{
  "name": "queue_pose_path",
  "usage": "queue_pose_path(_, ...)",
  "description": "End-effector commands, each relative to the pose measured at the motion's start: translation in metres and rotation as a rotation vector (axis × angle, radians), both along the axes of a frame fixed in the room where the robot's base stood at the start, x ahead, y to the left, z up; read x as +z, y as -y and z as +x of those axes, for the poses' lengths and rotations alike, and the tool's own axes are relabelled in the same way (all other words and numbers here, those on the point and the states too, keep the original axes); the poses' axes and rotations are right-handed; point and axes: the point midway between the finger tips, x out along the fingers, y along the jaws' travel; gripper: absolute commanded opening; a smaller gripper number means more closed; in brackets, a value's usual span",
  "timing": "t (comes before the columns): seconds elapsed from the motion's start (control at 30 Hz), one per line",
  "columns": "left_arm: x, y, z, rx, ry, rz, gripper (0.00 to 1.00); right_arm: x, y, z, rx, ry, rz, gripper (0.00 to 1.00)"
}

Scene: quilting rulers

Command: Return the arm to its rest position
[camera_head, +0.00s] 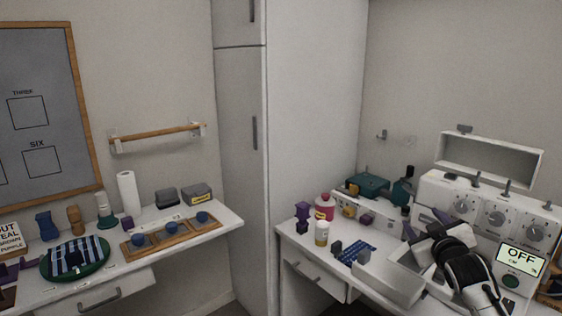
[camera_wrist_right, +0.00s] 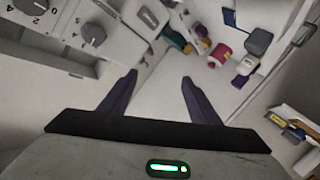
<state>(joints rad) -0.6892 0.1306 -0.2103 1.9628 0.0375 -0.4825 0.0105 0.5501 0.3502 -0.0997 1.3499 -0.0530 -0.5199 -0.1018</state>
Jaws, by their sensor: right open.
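My right gripper (camera_head: 425,222) is open over the right-hand counter, in front of the white machine with dials (camera_head: 495,218). Its two dark purple fingers stand apart in the right wrist view (camera_wrist_right: 159,76), with nothing between them. My right arm comes in from the lower right of the head view.
An open white bin (camera_head: 390,283) lies below my right gripper. The left counter holds a wooden tray (camera_head: 171,236) and a green round mat (camera_head: 101,266).

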Motion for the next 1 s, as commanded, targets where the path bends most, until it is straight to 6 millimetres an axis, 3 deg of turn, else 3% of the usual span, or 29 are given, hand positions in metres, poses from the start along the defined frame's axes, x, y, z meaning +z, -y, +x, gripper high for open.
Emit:
queue_pose_path(0.03, 0.002, 0.0, 0.001, 0.0, 0.003, 0.0, 0.31, 0.004, -0.011, 0.003, 0.021, 0.046, 0.162, 0.56)
queue_pose_path(0.07, 0.001, 0.001, 0.002, -0.002, 0.006, -0.001, 0.31, -0.006, -0.018, 0.0, 0.031, 0.047, 0.225, 0.56)
queue_pose_path(0.1, 0.0, 0.001, 0.004, -0.001, 0.011, -0.002, 0.31, -0.033, -0.027, -0.01, 0.04, 0.013, 0.208, 0.56)
queue_pose_path(0.27, -0.007, 0.001, 0.007, 0.0, 0.018, -0.003, 0.31, -0.107, -0.06, -0.048, 0.078, -0.074, 0.22, 0.56)
queue_pose_path(0.37, -0.014, 0.001, 0.007, 0.0, 0.017, -0.002, 0.31, -0.158, -0.083, -0.081, 0.103, -0.139, 0.239, 0.56)
queue_pose_path(0.57, -0.031, 0.0, 0.005, 0.001, 0.012, -0.001, 0.31, -0.263, -0.136, -0.176, 0.155, -0.288, 0.301, 0.56)
queue_pose_path(0.7, -0.044, 0.0, 0.005, 0.002, 0.01, -0.001, 0.31, -0.323, -0.172, -0.258, 0.177, -0.399, 0.363, 0.56)
queue_pose_path(0.9, -0.059, -0.001, 0.004, 0.003, 0.008, 0.0, 0.31, -0.373, -0.214, -0.371, 0.186, -0.538, 0.46, 0.56)
queue_pose_path(1.0, -0.064, -0.001, 0.004, 0.003, 0.007, 0.001, 0.31, -0.383, -0.227, -0.409, 0.182, -0.584, 0.495, 0.56)
